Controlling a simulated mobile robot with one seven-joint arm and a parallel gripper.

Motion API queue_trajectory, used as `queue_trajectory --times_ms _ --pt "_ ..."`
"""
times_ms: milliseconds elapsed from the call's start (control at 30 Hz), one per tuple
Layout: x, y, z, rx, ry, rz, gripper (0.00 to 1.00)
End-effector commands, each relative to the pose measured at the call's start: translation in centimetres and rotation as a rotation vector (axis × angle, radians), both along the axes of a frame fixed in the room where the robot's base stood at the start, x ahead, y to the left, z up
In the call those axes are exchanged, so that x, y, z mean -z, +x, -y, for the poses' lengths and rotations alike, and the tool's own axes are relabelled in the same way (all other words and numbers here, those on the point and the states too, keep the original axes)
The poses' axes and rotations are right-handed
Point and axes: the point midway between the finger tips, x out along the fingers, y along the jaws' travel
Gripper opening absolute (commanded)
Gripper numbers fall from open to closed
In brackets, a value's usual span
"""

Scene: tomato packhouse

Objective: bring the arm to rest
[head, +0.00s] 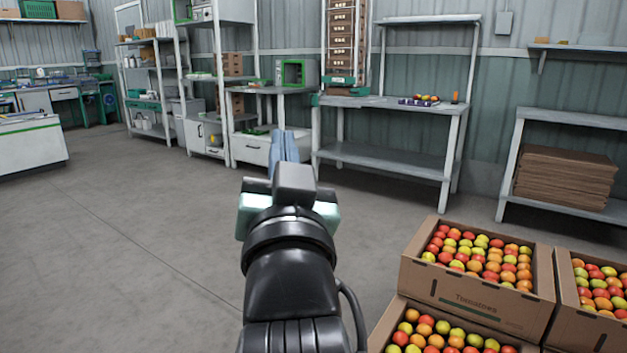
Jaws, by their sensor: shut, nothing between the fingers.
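My arm reaches forward from the bottom middle of the head view. My gripper (290,186) is at its far end, seen from behind, over open floor. It is shut and empty. The gripper is apart from the workbench ahead and from the tomato boxes at the right.
Cardboard tomato boxes (478,298) stand close at the lower right, beside my arm. A grey workbench (385,158) and a shelf unit (233,90) line the back wall. Flattened cardboard (566,178) lies on a right-hand rack. The floor (130,240) at left is clear.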

Motion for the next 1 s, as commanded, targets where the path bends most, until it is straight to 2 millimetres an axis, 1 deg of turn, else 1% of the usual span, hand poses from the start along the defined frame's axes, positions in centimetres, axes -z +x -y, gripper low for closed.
queue_trajectory --times_ms 33,67,100,167,200,267,300,333,367,567,1000 --pt "-3.3 -2.5 0.5 0.027 -0.028 0.098 0.00" --pt "-4.9 -4.0 0.8 0.048 -0.047 0.152 0.00" --pt "-6.9 -6.0 1.3 0.075 -0.069 0.223 0.00" --pt "-9.6 -9.1 2.0 0.124 -0.102 0.325 0.00" --pt "-11.2 -11.2 2.5 0.158 -0.122 0.390 0.00" --pt "-13.4 -14.6 3.2 0.213 -0.151 0.485 0.00" --pt "-15.1 -16.0 3.5 0.240 -0.166 0.524 0.00" --pt "-16.5 -15.4 3.4 0.234 -0.165 0.510 0.00" --pt "-17.4 -15.3 3.4 0.232 -0.164 0.507 0.00" --pt "-23.3 -15.2 3.4 0.229 -0.162 0.504 0.00" --pt "-36.8 -15.1 3.3 0.226 -0.161 0.501 0.00"
